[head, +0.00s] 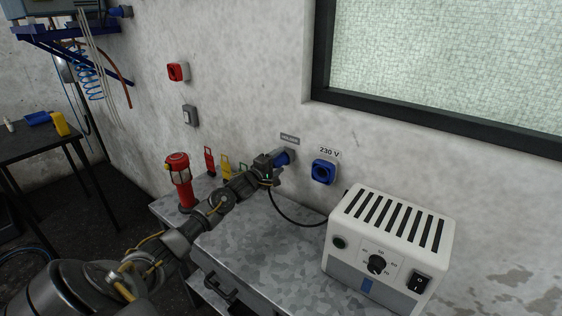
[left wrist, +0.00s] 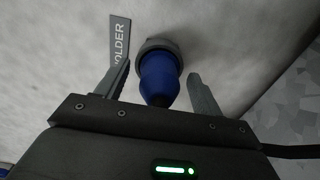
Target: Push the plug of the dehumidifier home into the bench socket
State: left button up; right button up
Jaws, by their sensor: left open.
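The blue plug (left wrist: 160,80) sits in a round grey holder on the wall, under a HOLDER label (left wrist: 119,42). It also shows in the head view (head: 282,158), partly hidden by my gripper. My left gripper (head: 269,166) is open at the plug. In the left wrist view its fingers (left wrist: 159,70) stand on either side of the plug with gaps. The blue bench socket (head: 323,172), under a 230 V label, is on the wall right of the holder and is empty. The white dehumidifier (head: 390,245) stands on the bench, with a black cable (head: 292,221) running to the plug.
The grey metal bench top (head: 262,250) is clear between my left arm and the dehumidifier. A red lantern-like object (head: 180,181) and red and yellow tags (head: 226,166) are behind my arm at the left. A dark-framed window (head: 440,70) is above right.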

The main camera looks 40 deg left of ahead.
dwell(0.4)
pick_arm(q)
jog(key=shift+p, duration=0.45)
grip_shut()
jog(key=shift+s+p, duration=0.3)
jog(key=shift+p, duration=0.15)
jog(key=shift+s+p, duration=2.15)
jog(key=shift+s, duration=0.55)
